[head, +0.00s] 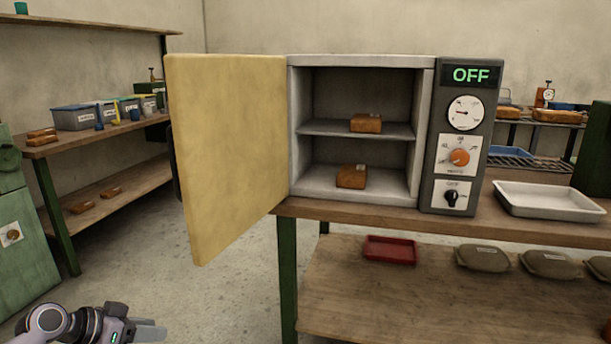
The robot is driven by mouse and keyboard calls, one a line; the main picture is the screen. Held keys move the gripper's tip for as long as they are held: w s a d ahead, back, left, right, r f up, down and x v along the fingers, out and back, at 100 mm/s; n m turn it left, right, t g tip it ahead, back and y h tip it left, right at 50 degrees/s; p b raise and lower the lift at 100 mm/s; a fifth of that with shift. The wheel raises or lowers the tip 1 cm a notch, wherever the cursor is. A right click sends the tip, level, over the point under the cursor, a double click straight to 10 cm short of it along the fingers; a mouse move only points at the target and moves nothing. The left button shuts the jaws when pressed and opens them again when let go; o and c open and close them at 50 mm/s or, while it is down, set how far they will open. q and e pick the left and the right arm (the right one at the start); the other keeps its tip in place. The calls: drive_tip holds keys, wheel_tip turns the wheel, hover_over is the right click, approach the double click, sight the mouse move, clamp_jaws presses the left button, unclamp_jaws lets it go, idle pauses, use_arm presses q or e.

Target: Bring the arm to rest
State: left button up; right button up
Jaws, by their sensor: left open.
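My left gripper (148,331) is at the bottom left of the head view, low in front of the bench and below the open oven door. It is open, and I see nothing between its fingers. It touches nothing that I can see. My right gripper is not in view. The grey oven (301,140) stands on the wooden bench with its yellowish door (228,150) swung wide open to the left. One brown loaf (366,123) lies on its middle shelf and another brown loaf (351,176) on its floor. Its display (471,75) reads OFF.
A white tray (548,201) sits right of the oven. Below, a shelf holds a red tray (390,250) and several wrapped bundles (482,258). A side rack (95,137) with bins stands at left, beside a green cabinet (22,240). The floor (150,260) between is clear.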

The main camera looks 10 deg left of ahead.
use_arm(q)
drive_tip(key=s+d+f+y, duration=0.3)
drive_tip(key=s+d+f, duration=1.1)
drive_tip(key=d+f, duration=0.1)
drive_tip(key=s+d+r+n+t, duration=0.1)
drive_tip(key=s+d+r, duration=0.1)
drive_tip(key=s+d, duration=0.4)
wheel_tip(320, 180, up, 16)
drive_tip(key=s+p, duration=0.1)
drive_tip(key=p, duration=1.7)
drive_tip(key=shift+s+a+t, duration=0.15)
drive_tip(key=shift+a+t, duration=0.15)
drive_tip(key=shift+a, duration=0.05)
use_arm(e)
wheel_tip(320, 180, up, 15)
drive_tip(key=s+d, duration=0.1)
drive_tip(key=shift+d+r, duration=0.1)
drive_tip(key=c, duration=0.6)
use_arm(q)
drive_tip(key=shift+d, duration=0.1)
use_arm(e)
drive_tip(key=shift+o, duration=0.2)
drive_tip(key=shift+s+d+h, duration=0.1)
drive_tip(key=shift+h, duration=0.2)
